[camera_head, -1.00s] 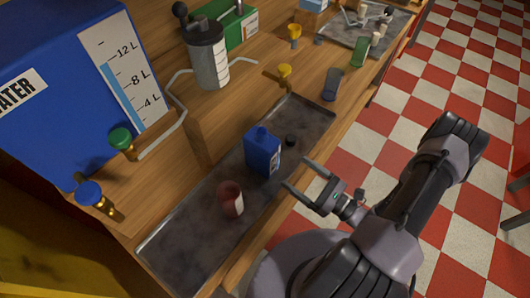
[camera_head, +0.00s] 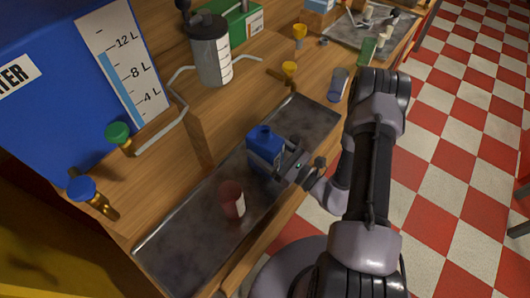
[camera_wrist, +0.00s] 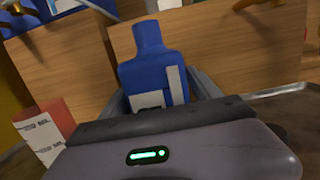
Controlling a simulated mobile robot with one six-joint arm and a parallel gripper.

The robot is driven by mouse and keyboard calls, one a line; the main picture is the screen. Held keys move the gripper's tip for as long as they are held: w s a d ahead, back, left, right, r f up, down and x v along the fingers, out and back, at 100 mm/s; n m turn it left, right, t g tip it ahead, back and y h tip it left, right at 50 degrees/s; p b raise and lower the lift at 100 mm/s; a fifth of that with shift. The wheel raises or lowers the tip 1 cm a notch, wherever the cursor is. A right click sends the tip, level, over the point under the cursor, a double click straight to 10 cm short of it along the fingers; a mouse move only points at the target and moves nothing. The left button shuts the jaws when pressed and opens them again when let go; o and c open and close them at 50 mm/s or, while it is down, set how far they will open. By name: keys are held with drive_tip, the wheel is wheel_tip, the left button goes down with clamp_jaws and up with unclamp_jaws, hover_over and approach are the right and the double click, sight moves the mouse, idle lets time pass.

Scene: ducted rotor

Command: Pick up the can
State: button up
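A blue can-shaped container (camera_head: 262,144) with a short neck and a pale label stands upright on the dark metal tray (camera_head: 186,232). In the wrist view the blue container (camera_wrist: 153,65) is straight ahead, between my two fingers. My gripper (camera_head: 268,158) is at the container from its right side, with a finger along either side. The fingers look open around it; contact is not clear, and the fingertips are partly hidden. A red cylinder with a white label (camera_head: 232,199) stands on the same tray, nearer the front; it also shows at left in the wrist view (camera_wrist: 45,133).
A blue water tank (camera_head: 60,60) with green and blue taps stands at left. A wooden step (camera_head: 215,120) rises behind the tray. A grey-blue cup (camera_head: 337,84) stands beyond the tray's far end. Checkered floor lies to the right.

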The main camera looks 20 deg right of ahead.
clamp_jaws()
